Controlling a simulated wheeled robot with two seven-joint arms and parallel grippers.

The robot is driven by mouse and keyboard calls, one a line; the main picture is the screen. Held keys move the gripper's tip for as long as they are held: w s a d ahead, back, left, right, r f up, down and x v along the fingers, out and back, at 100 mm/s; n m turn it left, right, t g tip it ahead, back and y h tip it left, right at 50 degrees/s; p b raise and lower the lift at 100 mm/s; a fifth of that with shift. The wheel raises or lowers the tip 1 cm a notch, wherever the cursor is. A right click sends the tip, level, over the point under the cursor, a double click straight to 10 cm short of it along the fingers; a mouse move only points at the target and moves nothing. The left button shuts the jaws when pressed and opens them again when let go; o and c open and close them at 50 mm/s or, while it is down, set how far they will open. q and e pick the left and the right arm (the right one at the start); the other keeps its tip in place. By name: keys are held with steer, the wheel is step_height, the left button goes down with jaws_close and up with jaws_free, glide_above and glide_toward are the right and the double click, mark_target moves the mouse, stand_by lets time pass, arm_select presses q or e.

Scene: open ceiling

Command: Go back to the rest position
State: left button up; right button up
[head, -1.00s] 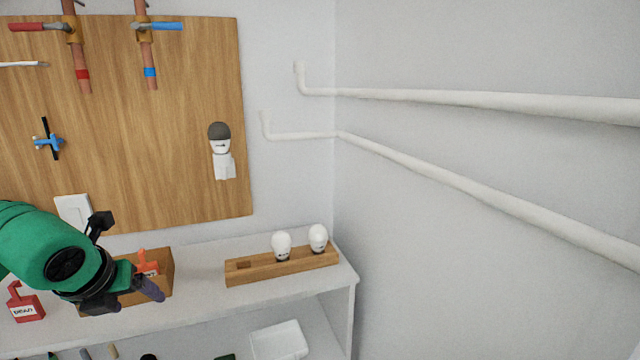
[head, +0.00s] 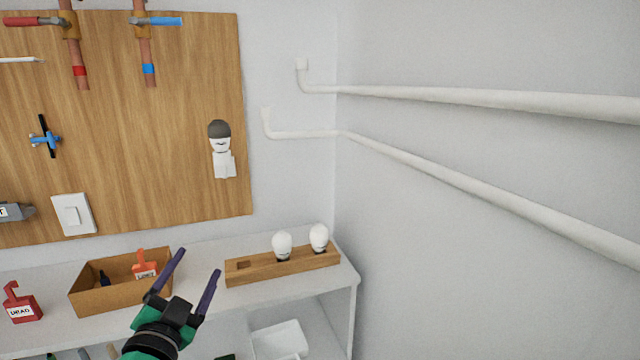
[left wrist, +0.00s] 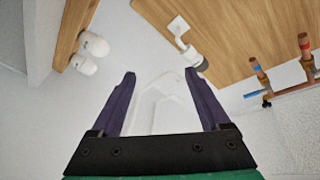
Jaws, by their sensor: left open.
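My left gripper (head: 192,280) is at the lower middle of the head view, in front of the shelf's front edge. Its two dark purple fingers are spread apart with nothing between them. The left wrist view also shows the fingers (left wrist: 160,90) open and empty. My right gripper is not in view.
A white shelf (head: 205,311) carries a red tagged item (head: 20,305), a wooden box (head: 88,300) holding an orange item (head: 145,264), and a wooden holder (head: 290,270) with two white bulbs. A wooden board (head: 180,100) hangs behind. White pipes (head: 450,97) run along the right wall.

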arm_select(q)
steer(key=s+a+f+n+g+y, duration=0.1)
steer(key=s+a+f+n+g, duration=0.2)
steer(key=f, duration=0.7)
steer(key=s+a+f+n+g+y, duration=0.1)
steer(key=s+f+n+g, duration=0.25)
steer(key=f+g, duration=0.45)
steer(key=s+d+f+g+h, duration=0.2)
steer(key=s+d+f+g, duration=0.15)
steer(key=s+f, duration=0.9)
steer(key=s+f+g, duration=0.3)
steer(key=f, duration=1.9)
steer(key=s+a+f, duration=0.3)
steer(key=s+f, duration=1.2)
steer(key=s, duration=0.2)
steer(key=shift+s+f+g, duration=0.2)
steer(key=shift+s+g, duration=0.1)
steer(key=shift+g, duration=0.15)
